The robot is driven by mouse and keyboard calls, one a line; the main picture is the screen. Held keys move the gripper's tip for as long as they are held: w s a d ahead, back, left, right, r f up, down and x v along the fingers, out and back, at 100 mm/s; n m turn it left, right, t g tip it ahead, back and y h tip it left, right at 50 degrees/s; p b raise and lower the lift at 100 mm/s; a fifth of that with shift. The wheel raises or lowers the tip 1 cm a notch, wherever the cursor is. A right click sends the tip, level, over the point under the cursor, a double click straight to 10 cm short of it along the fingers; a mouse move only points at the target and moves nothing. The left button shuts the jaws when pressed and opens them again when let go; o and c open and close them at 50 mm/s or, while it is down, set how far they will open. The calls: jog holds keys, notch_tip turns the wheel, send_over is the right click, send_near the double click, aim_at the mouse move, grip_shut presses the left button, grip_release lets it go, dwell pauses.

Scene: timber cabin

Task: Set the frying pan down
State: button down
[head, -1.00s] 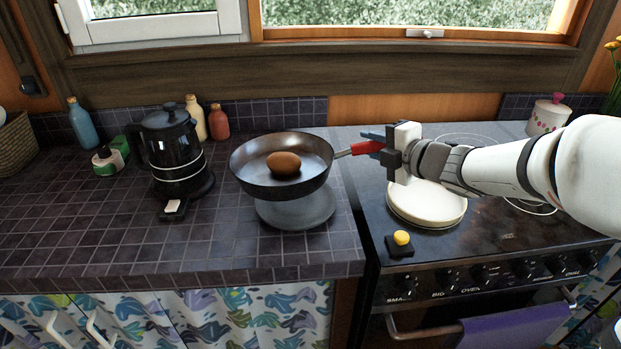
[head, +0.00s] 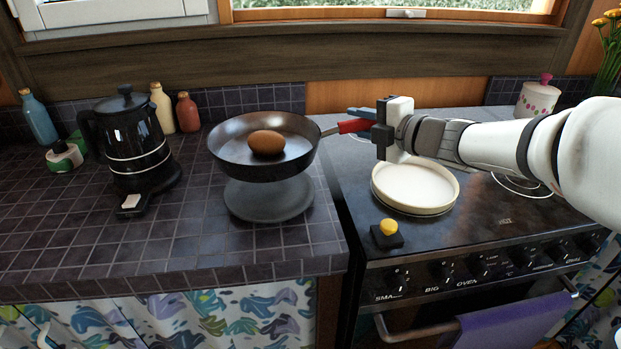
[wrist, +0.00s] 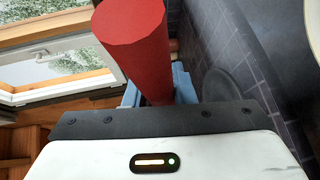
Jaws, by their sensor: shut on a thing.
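The frying pan (head: 228,164) is dark metal with a red handle (head: 350,126), and a brown egg-shaped thing (head: 267,143) lies in it. My gripper (head: 365,122) is shut on the red handle, coming from the right. The pan looks level and is above a round grey disc (head: 268,200) on the tiled counter; a gap shows between them. In the wrist view the red handle (wrist: 135,45) stands between the blue fingers, and the pan's bowl is not clearly seen there.
A black kettle (head: 132,135) stands left of the pan, with bottles (head: 187,112) behind. Right of the counter is a stove (head: 480,225) with a cream round dish (head: 415,187) on it and a yellow-knobbed black block (head: 387,234). The counter front left (head: 80,240) is clear.

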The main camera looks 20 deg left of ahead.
jog(key=shift+f+b, duration=0.9)
jog(key=shift+f, duration=3)
jog(key=shift+f, duration=0.15)
jog(key=c, duration=1.2)
grip_release()
jog(key=shift+d, duration=0.2)
jog(key=p+v, duration=0.1)
jog(key=v, duration=1)
jog(key=shift+s+d, duration=0.2)
jog(key=shift+d, duration=0.1)
